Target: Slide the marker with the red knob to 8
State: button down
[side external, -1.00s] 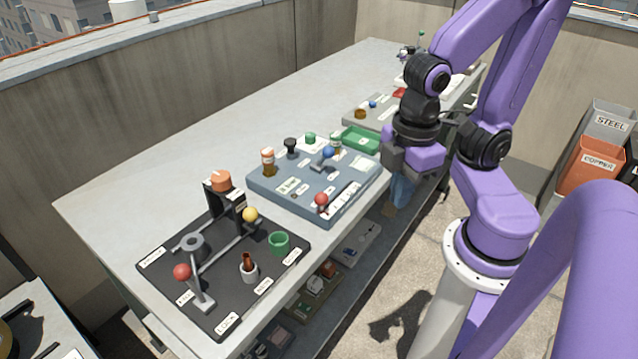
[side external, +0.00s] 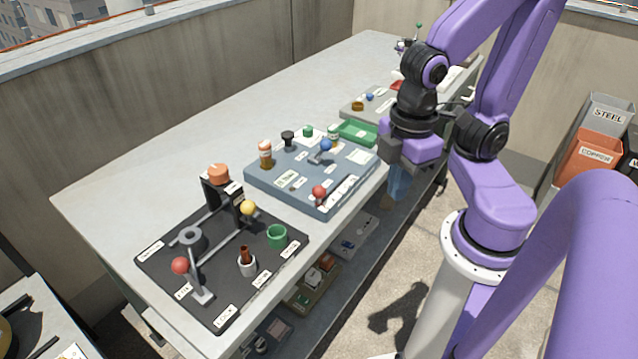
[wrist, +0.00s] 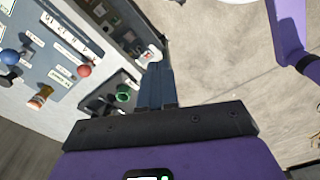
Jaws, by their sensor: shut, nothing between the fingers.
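The marker with the red knob (side external: 318,190) stands on the blue-grey board, at the near left end of a white number strip (side external: 343,189). In the wrist view the red knob (wrist: 85,71) is beside one end of the strip (wrist: 65,34); its figures are too small to read surely. My gripper (side external: 396,200) hangs to the right of the board, beyond the table's front edge, apart from the knob. In the wrist view its blue fingers (wrist: 156,82) are together and hold nothing.
The blue-grey board (side external: 270,178) also carries a blue knob (side external: 326,145), an orange bottle (side external: 265,153) and a black knob (side external: 288,138). A black board (side external: 205,235) at the near end has another red ball (side external: 180,265) on a lever. A green tray (side external: 357,133) lies behind.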

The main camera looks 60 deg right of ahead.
dwell(0.3)
jog(key=c, duration=1)
grip_release()
jog(key=shift+w+f, duration=0.1)
jog(key=shift+f, duration=0.05)
jog(key=shift+o, duration=1)
jog(key=shift+w+a+f+h, duration=0.2)
jog(key=shift+f+h, duration=0.05)
jog(key=shift+h, duration=0.25)
jog(key=n+t+h, duration=1)
jog(key=h, duration=0.4)
send_near(319, 196)
jog(key=x, duration=1.1)
jog(key=shift+w+d, duration=0.15)
jog(key=shift+d, duration=0.1)
